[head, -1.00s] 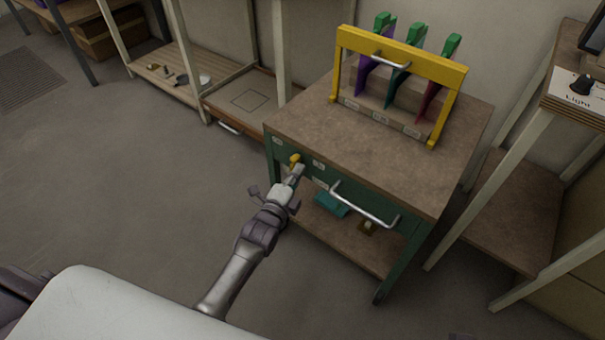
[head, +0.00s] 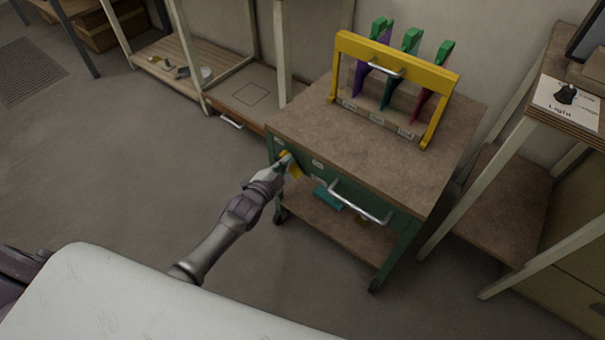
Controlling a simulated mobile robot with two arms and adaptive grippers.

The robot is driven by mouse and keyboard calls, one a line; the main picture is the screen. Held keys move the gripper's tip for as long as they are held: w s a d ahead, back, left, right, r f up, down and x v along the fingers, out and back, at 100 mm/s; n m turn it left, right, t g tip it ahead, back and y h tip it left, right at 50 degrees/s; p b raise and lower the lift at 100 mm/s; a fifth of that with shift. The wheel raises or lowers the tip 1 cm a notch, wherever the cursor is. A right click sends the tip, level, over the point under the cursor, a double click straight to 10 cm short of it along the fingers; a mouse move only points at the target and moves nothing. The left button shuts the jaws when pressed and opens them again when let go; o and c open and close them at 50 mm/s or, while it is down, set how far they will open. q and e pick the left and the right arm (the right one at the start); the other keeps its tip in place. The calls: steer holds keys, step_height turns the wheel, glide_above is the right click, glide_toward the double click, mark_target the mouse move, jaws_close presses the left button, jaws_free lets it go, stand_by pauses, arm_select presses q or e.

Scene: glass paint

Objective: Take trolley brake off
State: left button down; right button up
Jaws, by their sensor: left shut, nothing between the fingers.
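The trolley (head: 390,172) is a green cart with a brown top, a lower shelf, dark casters and a silver handle (head: 360,203) on its front. A small yellow brake lever (head: 294,168) sits at the left of the front panel, beside small white labels. My left gripper (head: 283,164) is shut at the lever, its fingertips over or against it. They partly hide the lever, and I cannot tell whether they touch it. The right gripper is not in view.
A yellow rack (head: 400,62) with purple, green and red pieces stands on the trolley top. A wooden stand (head: 505,190) with a light switch (head: 566,94) is close on the right. Low shelves (head: 165,60) stand behind left. The floor at left is clear.

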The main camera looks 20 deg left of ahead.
arm_select(q)
steer(key=shift+w+a+f+n, duration=0.15)
steer(key=shift+a+n, duration=0.1)
steer(key=shift+n, duration=0.15)
steer(key=shift+a, duration=0.15)
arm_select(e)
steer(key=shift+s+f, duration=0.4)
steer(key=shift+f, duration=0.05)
arm_select(q)
steer(key=shift+a, duration=0.15)
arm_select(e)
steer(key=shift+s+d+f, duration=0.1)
arm_select(q)
steer(key=v, duration=1.1)
steer(key=shift+s, duration=0.4)
steer(key=shift+a, duration=0.1)
